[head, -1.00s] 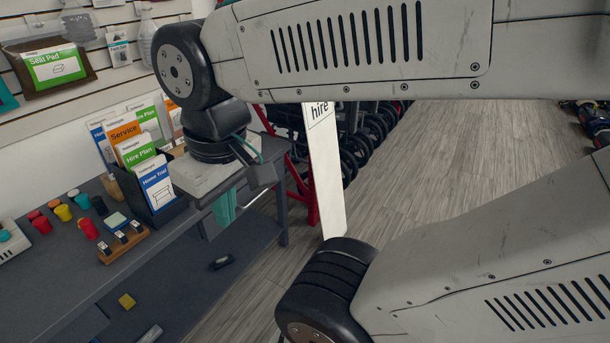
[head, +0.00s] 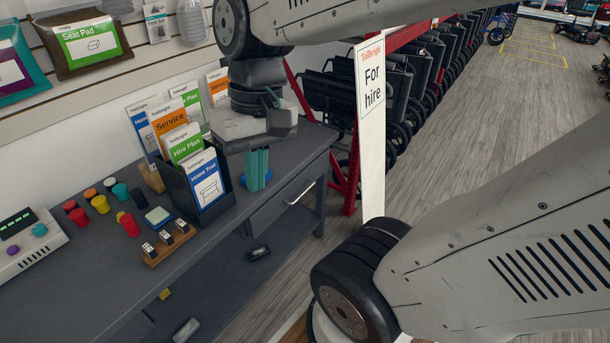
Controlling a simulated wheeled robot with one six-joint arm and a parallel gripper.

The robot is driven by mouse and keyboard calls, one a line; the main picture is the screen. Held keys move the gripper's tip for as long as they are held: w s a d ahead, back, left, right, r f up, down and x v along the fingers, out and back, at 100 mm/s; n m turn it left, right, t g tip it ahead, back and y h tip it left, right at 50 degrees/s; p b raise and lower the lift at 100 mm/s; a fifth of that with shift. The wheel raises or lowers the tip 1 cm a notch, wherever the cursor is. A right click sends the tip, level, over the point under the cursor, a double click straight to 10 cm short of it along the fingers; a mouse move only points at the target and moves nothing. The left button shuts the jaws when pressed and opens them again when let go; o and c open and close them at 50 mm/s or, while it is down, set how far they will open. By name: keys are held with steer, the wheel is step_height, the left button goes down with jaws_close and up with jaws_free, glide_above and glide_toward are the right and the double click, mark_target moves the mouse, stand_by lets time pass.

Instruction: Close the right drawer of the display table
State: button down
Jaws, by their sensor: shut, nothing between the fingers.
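The grey display table (head: 95,290) runs along the wall at left. Its right drawer (head: 280,209) is under the right end of the top, with a pale bar handle (head: 301,192). The drawer front looks about flush with the table's front; I cannot tell if a small gap is left. My gripper (head: 257,185) points down with its teal fingers together and empty. It shows against the tabletop, just right of the leaflet rack and left of the drawer handle. I see no contact with the drawer.
A black leaflet rack (head: 213,209) stands close beside my gripper. Coloured knobs and a small wooden stand (head: 168,245) sit further left on the table. A "For hire" sign (head: 371,130) and a red frame stand beyond the table's right end. Open floor (head: 480,120) lies at right.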

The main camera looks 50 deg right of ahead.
mark_target(302, 174)
steer(key=w+d+f+m+t+y, duration=0.1)
steer(key=w+d+f+m+y, duration=0.45)
steer(key=w, duration=0.25)
steer(key=w+d+f+m+t+y, duration=0.1)
steer(key=w+d+f+m+y, duration=0.4)
steer(key=w, duration=0.3)
steer(key=w+d+f+m+t, duration=0.3)
steer(key=d+f+m+t, duration=0.6)
steer(key=d, duration=0.6)
steer(key=s+d+f+m+t+h, duration=0.45)
steer(key=d+f+m, duration=0.3)
steer(key=f, duration=0.35)
steer(key=s+d+f+m+t+h, duration=0.3)
steer(key=s+d+f+m+h, duration=0.25)
steer(key=d+f, duration=0.45)
steer(key=shift+h, duration=0.35)
steer(key=w, duration=0.4)
steer(key=w+a, duration=0.1)
steer(key=w, duration=0.4)
steer(key=w+a, duration=0.1)
steer(key=w, duration=0.4)
steer(key=shift+w+f, duration=0.2)
steer(key=shift+f, duration=0.2)
steer(key=shift+d, duration=0.1)
